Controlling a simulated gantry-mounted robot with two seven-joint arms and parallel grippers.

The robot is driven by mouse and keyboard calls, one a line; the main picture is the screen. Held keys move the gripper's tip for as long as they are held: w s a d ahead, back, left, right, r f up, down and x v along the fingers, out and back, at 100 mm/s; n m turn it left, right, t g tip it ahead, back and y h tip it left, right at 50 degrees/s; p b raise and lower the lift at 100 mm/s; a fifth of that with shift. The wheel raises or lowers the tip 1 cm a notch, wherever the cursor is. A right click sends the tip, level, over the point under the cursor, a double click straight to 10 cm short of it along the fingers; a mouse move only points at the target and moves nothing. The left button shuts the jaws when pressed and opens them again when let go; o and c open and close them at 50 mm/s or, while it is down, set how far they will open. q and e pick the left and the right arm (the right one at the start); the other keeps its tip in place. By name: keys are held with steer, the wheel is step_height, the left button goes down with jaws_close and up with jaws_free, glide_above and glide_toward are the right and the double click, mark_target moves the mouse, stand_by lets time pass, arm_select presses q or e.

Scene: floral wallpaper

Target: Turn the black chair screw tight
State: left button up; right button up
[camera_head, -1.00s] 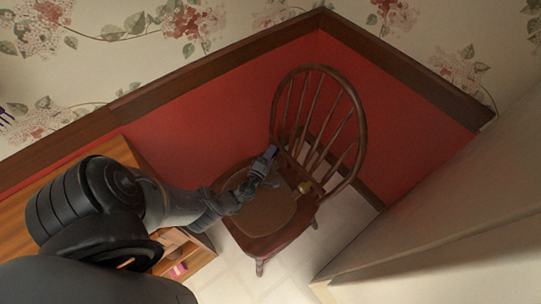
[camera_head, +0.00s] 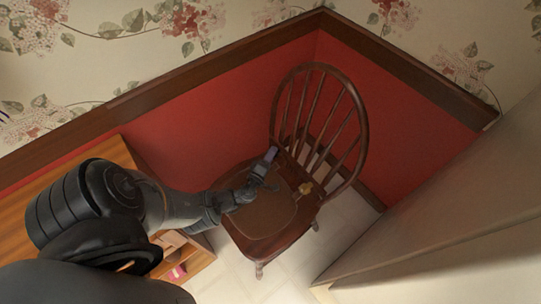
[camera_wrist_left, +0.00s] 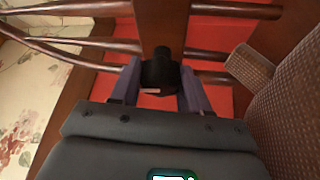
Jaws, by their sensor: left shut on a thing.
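A brown wooden chair (camera_head: 270,246) with a spindle back and a woven seat stands in the corner. A black screw (camera_wrist_left: 160,70) shows against its dark wood in the left wrist view. My left gripper (camera_wrist_left: 163,88) has one finger on each side of the screw and is shut on it. In the head view my left gripper (camera_head: 266,166) is at the chair, where the seat meets the back. The screw itself cannot be made out in the head view. My right gripper is not in view.
A small yellowish part (camera_head: 305,188) sits near the rear of the seat. A wooden cabinet (camera_head: 196,258) with a pink item (camera_head: 177,271) inside is at left. Red wall panels (camera_head: 210,120) stand behind the chair. A pale surface (camera_head: 450,225) bounds the right side.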

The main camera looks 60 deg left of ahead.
arm_select(q)
steer(key=o, duration=1)
steer(key=shift+w+d, duration=0.1)
steer(key=shift+w, duration=0.05)
steer(key=p+v, duration=0.2)
steer(key=v, duration=0.9)
